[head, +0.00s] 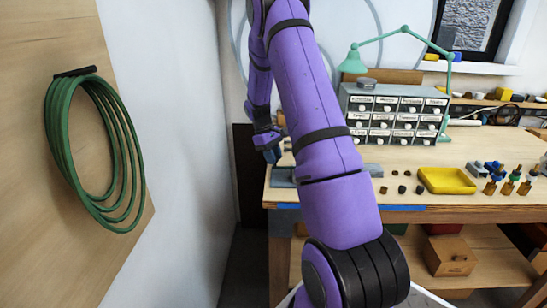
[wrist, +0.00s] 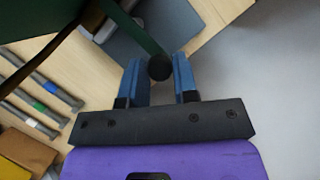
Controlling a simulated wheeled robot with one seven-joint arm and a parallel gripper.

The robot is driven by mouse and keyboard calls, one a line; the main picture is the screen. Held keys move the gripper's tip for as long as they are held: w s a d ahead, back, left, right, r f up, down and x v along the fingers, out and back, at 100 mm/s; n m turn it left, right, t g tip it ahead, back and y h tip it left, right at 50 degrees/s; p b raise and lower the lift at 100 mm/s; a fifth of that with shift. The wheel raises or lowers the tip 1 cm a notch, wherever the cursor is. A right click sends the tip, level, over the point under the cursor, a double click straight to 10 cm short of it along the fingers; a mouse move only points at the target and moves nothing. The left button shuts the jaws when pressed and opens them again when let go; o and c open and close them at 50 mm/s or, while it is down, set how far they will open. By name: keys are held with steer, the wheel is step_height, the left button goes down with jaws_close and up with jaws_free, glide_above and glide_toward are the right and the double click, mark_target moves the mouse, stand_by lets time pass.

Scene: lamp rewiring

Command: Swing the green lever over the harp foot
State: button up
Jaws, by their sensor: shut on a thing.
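The green lever (wrist: 139,30) shows in the wrist view as a dark green bar ending in a round black knob (wrist: 160,67). My gripper (wrist: 159,70) has its blue fingers on either side of the knob and is shut on it. In the head view my gripper (head: 272,154) is at the left end of the workbench, partly behind my purple arm, and the lever cannot be made out there. I cannot clearly pick out the harp foot in either view.
The workbench (head: 425,208) holds a drawer cabinet (head: 395,113), a green desk lamp (head: 353,64), a yellow tray (head: 447,180) and small parts. Several grey rods with coloured bands (wrist: 38,106) lie left in the wrist view. A green hose (head: 55,135) hangs on the left wall.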

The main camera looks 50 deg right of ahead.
steer(key=o, duration=0.9)
steer(key=v, duration=1)
steer(key=shift+w+r, duration=0.2)
steer(key=shift+r, duration=0.15)
